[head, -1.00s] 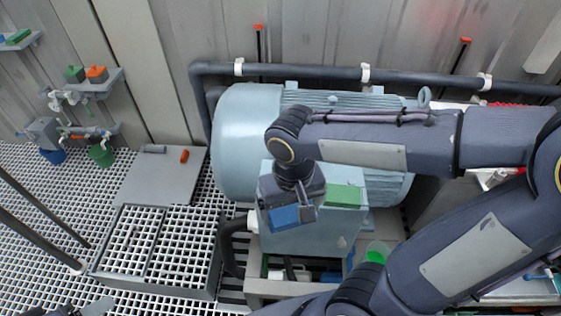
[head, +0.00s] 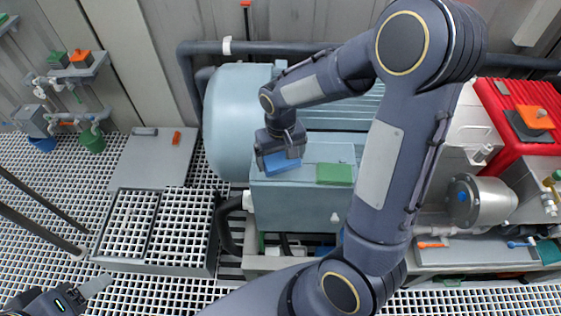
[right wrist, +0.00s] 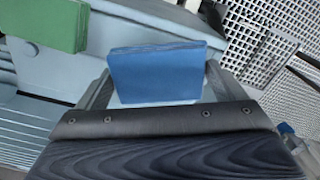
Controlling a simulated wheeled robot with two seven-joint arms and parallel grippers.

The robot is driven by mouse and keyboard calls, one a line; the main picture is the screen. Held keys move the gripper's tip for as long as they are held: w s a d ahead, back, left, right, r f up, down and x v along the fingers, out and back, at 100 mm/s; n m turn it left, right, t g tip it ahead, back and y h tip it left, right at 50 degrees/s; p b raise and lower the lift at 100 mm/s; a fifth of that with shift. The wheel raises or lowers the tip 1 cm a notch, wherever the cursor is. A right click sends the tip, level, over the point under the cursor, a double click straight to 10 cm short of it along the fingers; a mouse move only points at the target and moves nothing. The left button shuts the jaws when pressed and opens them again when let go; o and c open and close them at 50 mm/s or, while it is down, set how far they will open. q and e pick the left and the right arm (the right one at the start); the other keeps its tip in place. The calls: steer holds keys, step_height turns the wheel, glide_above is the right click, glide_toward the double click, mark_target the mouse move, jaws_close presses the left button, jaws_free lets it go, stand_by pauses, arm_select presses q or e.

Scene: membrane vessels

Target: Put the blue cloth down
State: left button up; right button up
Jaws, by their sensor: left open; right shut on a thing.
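The blue cloth (head: 282,163) is a small folded block in the head view, at the left part of the top of a pale blue box (head: 300,205). It also fills the middle of the right wrist view (right wrist: 158,72). My right gripper (head: 284,155) points down and is shut on the blue cloth, with a finger on each side of it. I cannot tell whether the cloth touches the box top. A green cloth (head: 334,174) lies on the box to the right. My left gripper (head: 88,292) is open and empty at the bottom left of the head view.
A large pale blue motor (head: 232,120) stands behind the box. A red case (head: 515,100) and a steel vessel (head: 482,200) are at the right.

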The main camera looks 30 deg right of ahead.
mark_target(281, 157)
steer(key=shift+w+d+f, duration=0.1)
steer(key=shift+w+f, duration=0.1)
steer(key=shift+f, duration=1.6)
steer(key=shift+f, duration=0.1)
steer(key=shift+f, duration=0.15)
steer(key=o, duration=0.9)
steer(key=shift+c, duration=0.2)
steer(key=shift+r, duration=0.2)
